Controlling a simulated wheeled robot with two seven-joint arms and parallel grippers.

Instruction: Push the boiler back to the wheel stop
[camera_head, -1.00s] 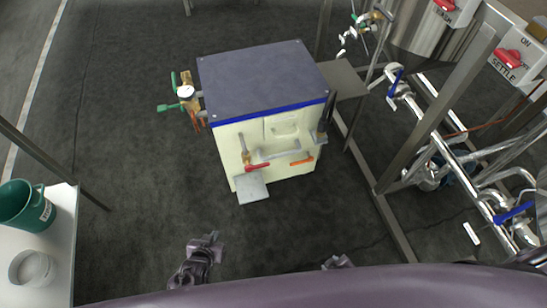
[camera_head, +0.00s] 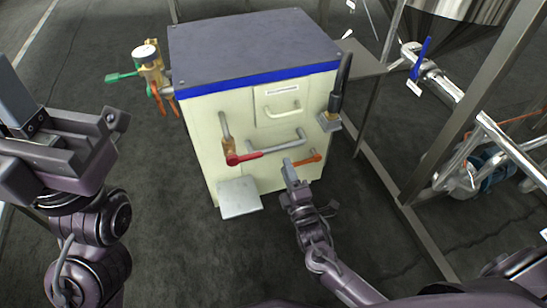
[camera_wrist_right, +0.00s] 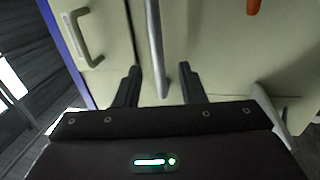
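The boiler (camera_head: 262,110) is a cream cabinet with a dark top and a blue trim band. It stands upright in the middle of the head view. A grey bar (camera_head: 275,148) runs across its front, and it also shows in the right wrist view (camera_wrist_right: 155,50). My right gripper (camera_head: 289,172) is at the boiler's front, by the bar's right part. In the right wrist view its two fingers (camera_wrist_right: 165,88) are apart, with the bar's line between them. Contact is unclear. My left gripper (camera_head: 25,115) is raised at the left, clear of the boiler; its finger gap is hidden. I see no wheel stop.
A red-handled valve (camera_head: 243,158) and an orange lever (camera_head: 305,160) are on the boiler's front, above a grey plate (camera_head: 239,197). A gauge with valves (camera_head: 148,65) sticks out at its left. A metal pipe frame (camera_head: 440,140) stands close at the right.

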